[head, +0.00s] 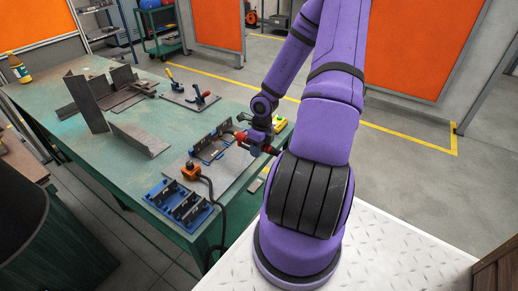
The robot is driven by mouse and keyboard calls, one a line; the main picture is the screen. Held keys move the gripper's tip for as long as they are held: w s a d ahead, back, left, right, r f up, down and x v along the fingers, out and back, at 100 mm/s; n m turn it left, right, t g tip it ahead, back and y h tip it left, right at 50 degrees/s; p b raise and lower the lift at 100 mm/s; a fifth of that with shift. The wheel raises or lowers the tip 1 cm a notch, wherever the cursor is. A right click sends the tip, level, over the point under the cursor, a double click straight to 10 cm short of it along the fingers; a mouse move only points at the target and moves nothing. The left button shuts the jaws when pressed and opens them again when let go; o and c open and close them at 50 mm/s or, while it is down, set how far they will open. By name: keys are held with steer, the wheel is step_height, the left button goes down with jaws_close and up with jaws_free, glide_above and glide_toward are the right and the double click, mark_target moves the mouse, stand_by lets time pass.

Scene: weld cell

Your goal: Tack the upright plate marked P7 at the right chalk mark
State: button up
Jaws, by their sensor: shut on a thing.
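My gripper (257,138) is over the near right part of the green table, at the right edge of a grey base plate (232,168). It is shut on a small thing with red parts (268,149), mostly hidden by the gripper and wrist. Dark upright plates stand in a fixture (208,148) just left of the gripper. A tall grey plate (86,104) and a low one (140,139) stand farther left. The marking P7 and the chalk marks cannot be made out at this size.
A blue rack (180,205) with dark slots sits at the table's near corner. An orange device (191,171) with a black cable is beside it.

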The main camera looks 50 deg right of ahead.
steer(key=shift+w+a+f, duration=0.1)
steer(key=shift+w+f, duration=0.6)
steer(key=shift+f, duration=0.1)
steer(key=shift+a, duration=0.55)
stand_by(1.5)
steer(key=shift+s+d+r, duration=0.15)
steer(key=shift+s+r, duration=1.55)
steer(key=shift+r, duration=3.2)
